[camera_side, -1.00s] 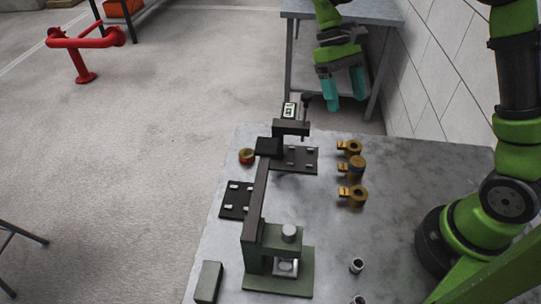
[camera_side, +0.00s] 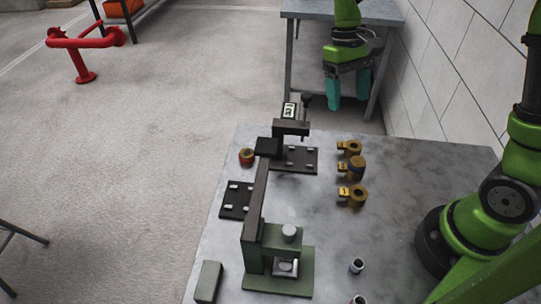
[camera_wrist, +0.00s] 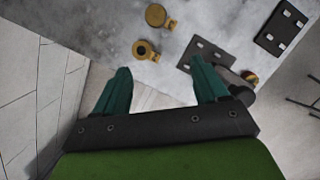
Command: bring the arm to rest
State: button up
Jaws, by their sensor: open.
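My gripper (camera_side: 348,92) hangs past the far edge of the work table in the side view, its teal fingers pointing down and apart. In the wrist view my gripper (camera_wrist: 160,88) is open, with nothing between its fingers. The table (camera_side: 395,165) lies below and in front of it. Nothing touches the fingers.
Several brass fittings (camera_side: 352,196) stand in a row on the table. A second grey table (camera_side: 345,12) is behind my gripper, and a tiled wall (camera_side: 440,70) is to the right.

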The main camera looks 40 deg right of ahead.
jog(key=s+a+r+m+t+y, duration=0.1)
jog(key=s+a+r+m+t, duration=0.1)
jog(key=s+r+t, duration=0.5)
jog(key=s+t, duration=0.3)
jog(key=s, duration=0.1)
jog(key=shift+a+r+y, duration=0.2)
jog(key=shift+r+y, duration=0.05)
jog(key=shift+y, duration=0.05)
jog(key=shift+s, duration=0.1)
dwell(0.3)
